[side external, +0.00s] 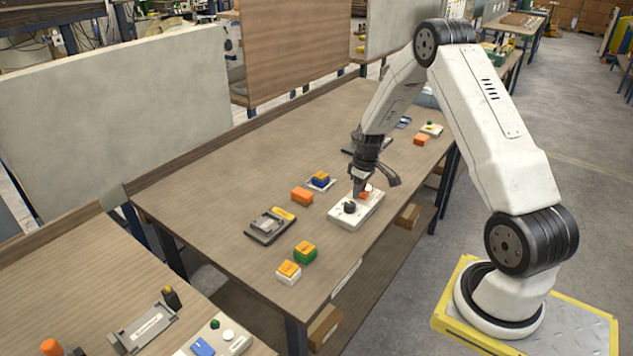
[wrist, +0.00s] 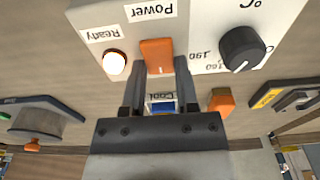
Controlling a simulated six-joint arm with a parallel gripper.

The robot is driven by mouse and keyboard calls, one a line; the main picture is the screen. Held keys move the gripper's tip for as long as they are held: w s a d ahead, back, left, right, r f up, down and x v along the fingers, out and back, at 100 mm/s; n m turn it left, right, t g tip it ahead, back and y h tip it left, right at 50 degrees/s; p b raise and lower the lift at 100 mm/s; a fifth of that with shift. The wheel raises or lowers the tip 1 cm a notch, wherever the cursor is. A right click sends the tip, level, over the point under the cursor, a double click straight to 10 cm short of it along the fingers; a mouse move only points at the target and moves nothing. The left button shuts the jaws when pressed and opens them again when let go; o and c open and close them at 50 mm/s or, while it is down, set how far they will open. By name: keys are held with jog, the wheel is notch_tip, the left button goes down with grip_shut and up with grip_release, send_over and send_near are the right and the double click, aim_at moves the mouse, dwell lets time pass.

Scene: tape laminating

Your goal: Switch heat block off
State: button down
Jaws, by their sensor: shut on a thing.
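The heat block's control box (side external: 345,221) is white and sits near the table's front edge, below my gripper. In the wrist view the box (wrist: 98,17) carries an orange switch (wrist: 156,52) labelled "Power", a bright round lamp (wrist: 115,63) labelled "Ready" and a black knob (wrist: 242,48) with a temperature scale in °C. The knob also shows in the side view (side external: 350,207). My gripper (wrist: 158,76) has its two fingers closed on the sides of the orange switch. In the side view my gripper (side external: 363,187) partly hides the switch.
An orange block (side external: 302,196) and a blue block (side external: 320,179) on a pad labelled "Cool" (wrist: 161,97) stand close behind the box. A grey fixture (side external: 268,226), a green-and-orange block (side external: 305,253) and a white-and-orange block (side external: 288,273) lie left. The table's far left is clear.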

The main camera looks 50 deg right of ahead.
aim_at(369, 201)
jog(key=shift+s+a+t, duration=0.15)
jog(key=shift+a+t, duration=0.1)
jog(key=shift+t, duration=1.05)
jog(key=shift+s+d+t, duration=0.1)
jog(key=shift+t, duration=0.2)
jog(key=c, duration=0.6)
grip_release()
jog(key=shift+c, duration=0.2)
jog(key=shift+d, duration=0.1)
jog(key=shift+s+r, duration=0.1)
jog(key=v, duration=0.7)
jog(key=shift+r, duration=0.35)
jog(key=shift+s, duration=0.1)
